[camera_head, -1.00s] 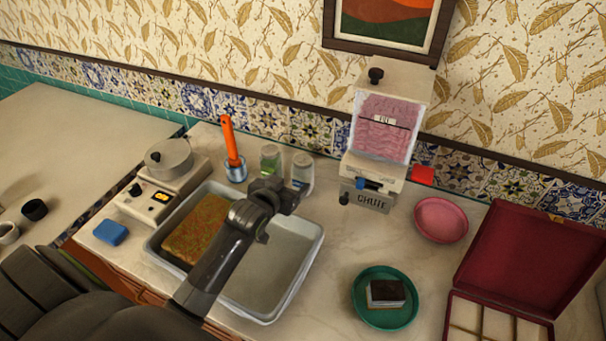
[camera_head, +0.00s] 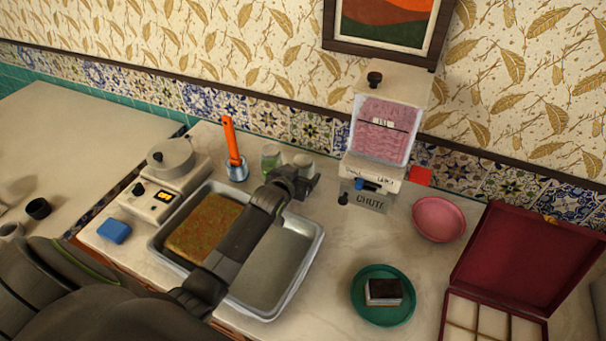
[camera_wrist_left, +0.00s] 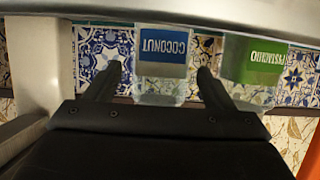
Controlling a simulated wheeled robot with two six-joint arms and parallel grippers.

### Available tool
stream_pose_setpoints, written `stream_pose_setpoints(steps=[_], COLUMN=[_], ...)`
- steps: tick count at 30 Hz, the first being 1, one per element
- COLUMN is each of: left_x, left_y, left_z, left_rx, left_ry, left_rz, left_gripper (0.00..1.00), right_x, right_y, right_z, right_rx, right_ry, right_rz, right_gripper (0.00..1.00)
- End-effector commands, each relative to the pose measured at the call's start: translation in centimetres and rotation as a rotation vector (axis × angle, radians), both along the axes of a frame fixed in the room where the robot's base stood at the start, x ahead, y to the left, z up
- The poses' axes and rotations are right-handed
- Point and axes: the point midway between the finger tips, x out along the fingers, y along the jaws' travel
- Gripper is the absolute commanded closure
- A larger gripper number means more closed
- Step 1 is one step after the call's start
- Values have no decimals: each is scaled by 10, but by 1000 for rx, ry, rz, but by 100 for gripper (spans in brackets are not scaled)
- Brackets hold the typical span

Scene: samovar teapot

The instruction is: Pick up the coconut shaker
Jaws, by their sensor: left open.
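The coconut shaker (camera_head: 304,162) is a clear jar at the back of the counter, partly hidden behind my left gripper (camera_head: 303,184). In the left wrist view it shows a blue COCONUT label (camera_wrist_left: 163,55), appearing upside down. My left gripper also shows there (camera_wrist_left: 160,72), open, with a finger to each side of the jar in the picture. I cannot tell whether the jar is fully between the fingers. The pistachio shaker (camera_head: 271,157) with a green label (camera_wrist_left: 252,60) stands beside it. My right gripper is not in view.
A metal tray (camera_head: 318,250) with a brown slab (camera_head: 203,227) lies below my left arm. The chute dispenser (camera_head: 384,135) stands right of the shakers. An orange-handled tool (camera_head: 231,138) stands to the left. A green plate (camera_head: 365,312) and pink bowl (camera_head: 440,219) are further right.

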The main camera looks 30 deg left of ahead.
Motion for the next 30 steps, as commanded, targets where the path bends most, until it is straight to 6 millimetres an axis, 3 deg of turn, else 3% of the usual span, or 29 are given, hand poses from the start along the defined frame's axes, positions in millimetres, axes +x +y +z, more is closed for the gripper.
stream_pose_setpoints(steps=[8,21,30], left_x=[1,2,2], left_y=[0,0,0], left_z=[-1,0,7], left_rx=[0,0,0], left_ry=[0,-2,-4], left_rz=[0,0,0], left_gripper=[24,79,79], right_x=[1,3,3], right_y=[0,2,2], right_z=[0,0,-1], right_rx=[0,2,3], right_ry=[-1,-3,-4], right_rz=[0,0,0], right_gripper=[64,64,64])
